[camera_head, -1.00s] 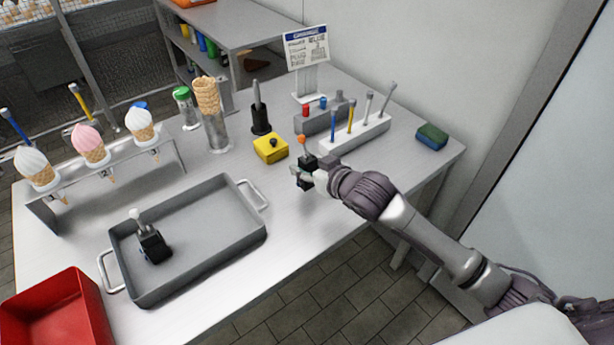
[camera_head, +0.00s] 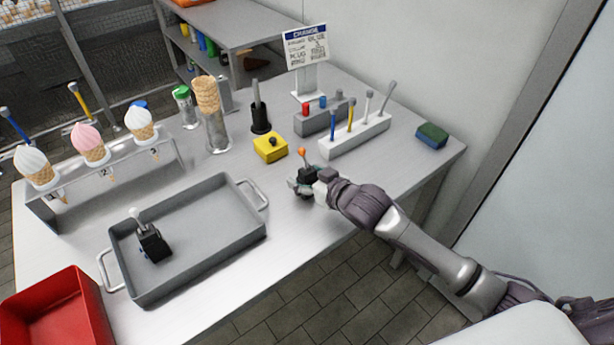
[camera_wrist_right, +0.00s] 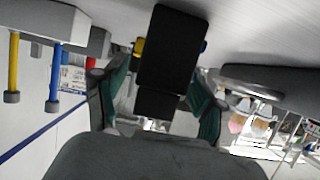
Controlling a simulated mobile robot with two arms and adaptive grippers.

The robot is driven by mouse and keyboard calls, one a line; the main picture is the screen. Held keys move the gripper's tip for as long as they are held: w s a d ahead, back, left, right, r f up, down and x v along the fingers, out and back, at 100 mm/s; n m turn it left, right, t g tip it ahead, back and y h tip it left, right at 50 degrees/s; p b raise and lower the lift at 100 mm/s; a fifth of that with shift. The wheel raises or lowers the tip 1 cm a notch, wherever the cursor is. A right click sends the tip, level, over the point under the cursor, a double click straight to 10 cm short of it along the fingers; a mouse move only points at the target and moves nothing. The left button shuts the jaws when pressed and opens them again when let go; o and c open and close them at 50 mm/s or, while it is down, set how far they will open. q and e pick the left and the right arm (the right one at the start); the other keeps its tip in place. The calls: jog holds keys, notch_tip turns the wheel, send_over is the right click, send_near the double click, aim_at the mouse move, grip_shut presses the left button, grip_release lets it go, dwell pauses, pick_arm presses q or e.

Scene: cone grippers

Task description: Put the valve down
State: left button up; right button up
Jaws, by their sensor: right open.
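A black valve (camera_head: 306,172) with an orange-tipped lever is upright on the table top, in front of the yellow block. My right gripper (camera_head: 304,186) is around its body and hides its lower part. In the right wrist view the valve's dark body (camera_wrist_right: 172,60) lies between the two green-lined fingers (camera_wrist_right: 163,95). The fingers stand apart with gaps beside the body, so the gripper is open. A second black valve (camera_head: 152,243) with a white-tipped lever stands in the grey tray (camera_head: 222,262). My left gripper is not in view.
A yellow block (camera_head: 268,150) with a black knob is just behind the valve. Racks with coloured rods (camera_head: 356,135) stand behind it to the right. A cone holder (camera_head: 110,172), a red bin (camera_head: 60,310) and a sponge (camera_head: 432,136) are farther off. The table's front edge is close.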

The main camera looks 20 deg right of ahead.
jog(key=shift+r, duration=0.2)
jog(key=v, duration=1.2)
